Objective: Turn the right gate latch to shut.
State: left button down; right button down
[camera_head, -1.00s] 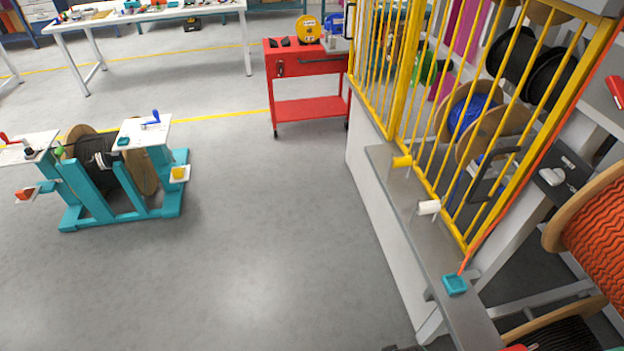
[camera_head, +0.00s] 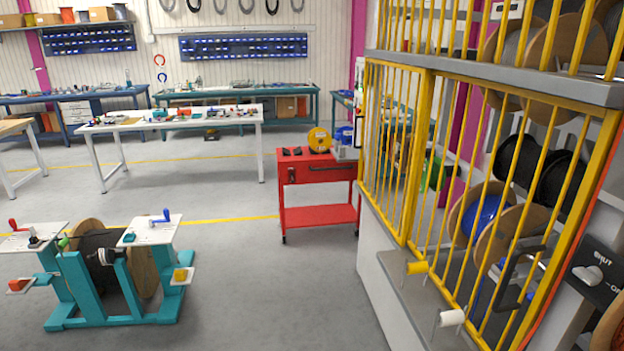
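The right gate latch is a dark plate with a pale grey knob (camera_head: 587,274) at the far right, on the post beside the yellow barred gate (camera_head: 470,200). White lettering on the plate reads "SHUT" above the knob, and a second word, partly cut off, starts with "O" to its right. The knob's exact pointing direction is hard to tell. A dark handle (camera_head: 512,282) is on the gate's lower right. The gate appears closed against its frame. Neither of my grippers shows in the view.
A grey ledge (camera_head: 408,292) with a yellow and a white spool on pegs runs below the gate. Cable reels stand behind the bars. A red cart (camera_head: 318,172) and a teal reel stand (camera_head: 170,300) are to the left, with open floor (camera_head: 260,290) between.

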aim_at(592, 276)
jog(key=z, duration=1.65)
